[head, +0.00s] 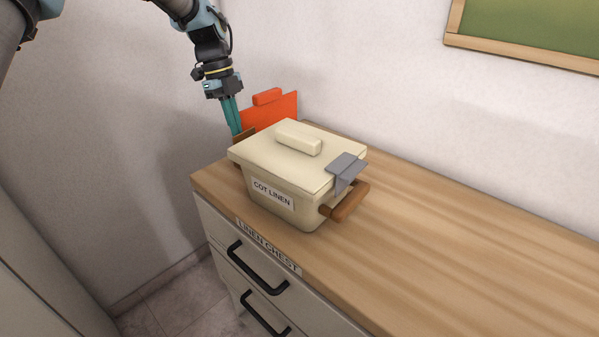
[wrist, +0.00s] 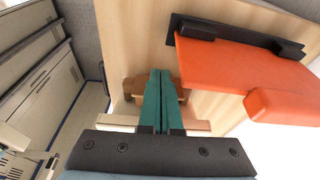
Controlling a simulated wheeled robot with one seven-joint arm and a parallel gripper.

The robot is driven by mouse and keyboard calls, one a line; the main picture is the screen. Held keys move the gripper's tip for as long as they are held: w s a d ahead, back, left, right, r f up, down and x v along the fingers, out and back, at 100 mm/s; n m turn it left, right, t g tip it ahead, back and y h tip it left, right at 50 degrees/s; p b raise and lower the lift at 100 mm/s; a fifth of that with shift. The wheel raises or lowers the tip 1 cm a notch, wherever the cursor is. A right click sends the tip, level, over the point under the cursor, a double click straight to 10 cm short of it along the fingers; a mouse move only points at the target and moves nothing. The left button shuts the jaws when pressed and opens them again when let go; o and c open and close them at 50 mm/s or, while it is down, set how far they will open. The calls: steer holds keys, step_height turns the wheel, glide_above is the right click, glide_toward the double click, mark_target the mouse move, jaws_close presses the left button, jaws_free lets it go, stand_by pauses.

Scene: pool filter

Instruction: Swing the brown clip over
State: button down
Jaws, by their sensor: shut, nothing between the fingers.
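A cream lidded box (head: 272,172) labelled "COT LINEN" stands on the wooden top in the head view. The brown clip (head: 246,133) shows as a small piece at the lid's left edge, largely hidden by the lid and my fingers. A grey clip (head: 345,167) lies over the lid's right edge, above a brown handle (head: 345,202). My gripper (head: 237,132) points down at the box's left side, its teal fingers together and empty. In the wrist view my fingertips (wrist: 160,72) overlap a brown part (wrist: 134,86); whether they touch it I cannot tell.
An orange panel (head: 284,110) stands behind the box; in the wrist view the panel (wrist: 225,75) is close to the right of my fingers. The chest (head: 222,236) has black drawer handles. The wooden top (head: 450,240) is clear to the right.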

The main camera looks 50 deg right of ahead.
steer(key=shift+w+r+p, duration=0.35)
steer(key=shift+w+p, duration=0.1)
steer(key=shift+w, duration=0.2)
steer(key=shift+w+r+p, duration=0.35)
steer(key=shift+w+p, duration=0.1)
steer(key=shift+w, duration=0.15)
steer(key=p+v, duration=0.1)
steer(key=v, duration=0.1)
steer(key=s+p+v, duration=0.1)
steer(key=p+v, duration=0.1)
steer(key=v, duration=0.1)
steer(key=shift+s+r+p, duration=0.1)
steer(key=shift+p, duration=0.2)
steer(key=b+v, duration=0.2)
steer(key=v, duration=0.8)
steer(key=shift+r, duration=0.35)
